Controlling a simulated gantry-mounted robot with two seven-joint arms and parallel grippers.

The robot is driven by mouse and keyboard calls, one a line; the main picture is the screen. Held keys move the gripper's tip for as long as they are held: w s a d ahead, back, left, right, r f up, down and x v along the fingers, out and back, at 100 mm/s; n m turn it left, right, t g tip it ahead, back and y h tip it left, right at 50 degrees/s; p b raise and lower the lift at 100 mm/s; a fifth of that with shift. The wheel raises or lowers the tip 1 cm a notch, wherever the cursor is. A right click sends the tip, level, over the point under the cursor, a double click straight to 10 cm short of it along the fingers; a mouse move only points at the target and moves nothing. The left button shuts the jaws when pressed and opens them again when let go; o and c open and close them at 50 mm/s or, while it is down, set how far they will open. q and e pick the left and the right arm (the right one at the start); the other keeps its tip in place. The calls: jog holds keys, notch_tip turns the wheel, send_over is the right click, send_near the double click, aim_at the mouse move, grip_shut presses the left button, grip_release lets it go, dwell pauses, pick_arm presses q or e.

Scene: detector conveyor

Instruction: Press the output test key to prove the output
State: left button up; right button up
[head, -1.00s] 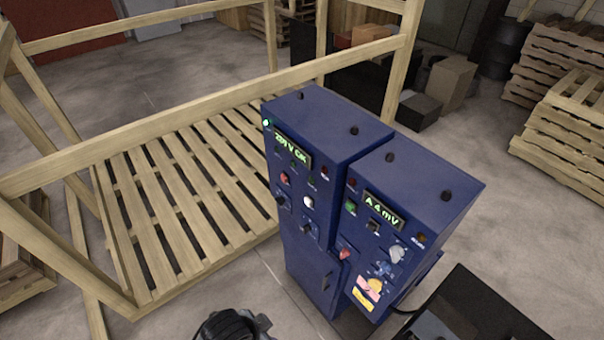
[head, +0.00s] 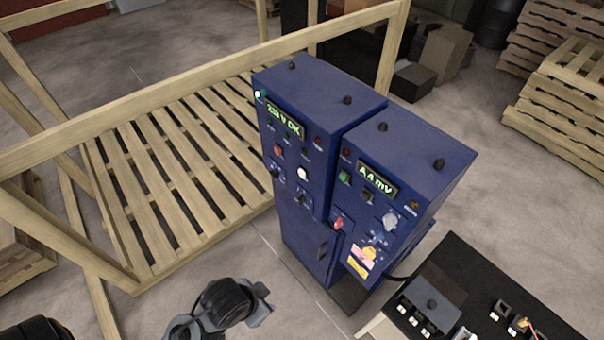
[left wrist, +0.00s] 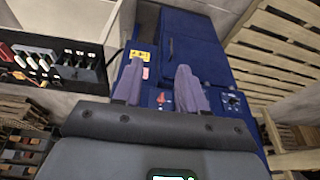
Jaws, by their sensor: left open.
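Two joined blue cabinets stand mid-floor in the head view. The left cabinet (head: 320,95) has a lit display (head: 284,118) reading about "233 V OK", a red button (head: 278,151), a white button (head: 302,173) and dark knobs. The right cabinet (head: 410,150) has a lit display (head: 377,180) reading about "A.4 mV", a green button (head: 345,177), a dark button (head: 367,196) and a red knob (head: 338,222). I cannot read which is the output test key. My left gripper (left wrist: 158,84) is open and empty, with the cabinet front beyond its fingers. My right gripper is not seen.
A wooden frame with a slatted base (head: 170,190) stands left of the cabinets. A black table (head: 470,262) at lower right carries a grey box with white switches (head: 430,305) and small parts. Stacked pallets (head: 560,110) stand at right.

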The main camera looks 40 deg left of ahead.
pick_arm(q)
grip_shut()
dwell(0.3)
dwell(1.6)
